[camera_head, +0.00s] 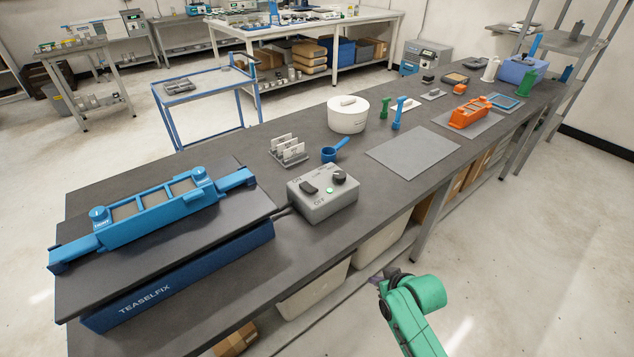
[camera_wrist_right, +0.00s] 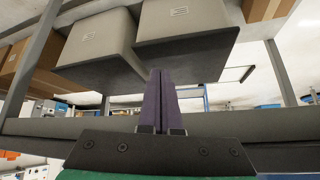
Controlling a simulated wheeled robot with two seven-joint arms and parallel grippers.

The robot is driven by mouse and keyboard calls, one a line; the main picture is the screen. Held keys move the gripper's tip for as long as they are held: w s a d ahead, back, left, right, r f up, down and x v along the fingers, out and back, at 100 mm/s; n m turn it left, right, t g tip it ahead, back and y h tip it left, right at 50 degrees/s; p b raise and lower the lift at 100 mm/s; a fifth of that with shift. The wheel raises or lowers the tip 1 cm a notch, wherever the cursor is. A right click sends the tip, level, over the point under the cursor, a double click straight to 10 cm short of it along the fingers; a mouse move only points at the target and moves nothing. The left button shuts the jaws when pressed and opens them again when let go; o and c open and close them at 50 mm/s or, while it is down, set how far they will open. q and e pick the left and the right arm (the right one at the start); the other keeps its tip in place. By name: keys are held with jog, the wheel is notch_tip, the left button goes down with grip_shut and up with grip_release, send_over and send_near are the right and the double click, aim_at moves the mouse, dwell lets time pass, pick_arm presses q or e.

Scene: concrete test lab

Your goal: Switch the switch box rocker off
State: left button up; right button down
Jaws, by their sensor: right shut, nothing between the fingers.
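The grey switch box (camera_head: 322,204) sits on the dark bench near its front edge, right of the blue fixture. On its top are a black rocker (camera_head: 309,188) between ON and OFF labels, a lit green light (camera_head: 329,191) and a black knob (camera_head: 339,178). I cannot tell clearly which way the rocker is tilted. My right gripper (camera_head: 375,279) is low in front of the bench, apart from the box. Its purple fingers are together and empty in the right wrist view (camera_wrist_right: 160,100). My left gripper is out of view.
A blue fixture (camera_head: 160,212) on a dark-blue TEASELFIX base lies left of the box. Under-bench bins (camera_wrist_right: 92,43) are close to my right gripper. The front floor is clear.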

jog(key=w+a+r+n+t+y, duration=0.1)
jog(key=w+a+r, duration=0.1)
jog(key=r, duration=0.7)
jog(key=w+a+r+n+t+y, duration=0.1)
jog(key=a+r, duration=0.4)
jog(key=r, duration=0.5)
jog(key=w+a+r+n+t+y, duration=0.1)
jog(key=w+a+r+n+y, duration=0.1)
jog(key=r, duration=0.8)
jog(key=w+a+y, duration=0.1)
jog(key=w, duration=0.1)
jog(key=shift+w+a+r+t+p, duration=0.2)
jog(key=shift+w+a+t+p, duration=0.1)
jog(key=shift+w+a+t, duration=0.1)
jog(key=shift+s, duration=0.15)
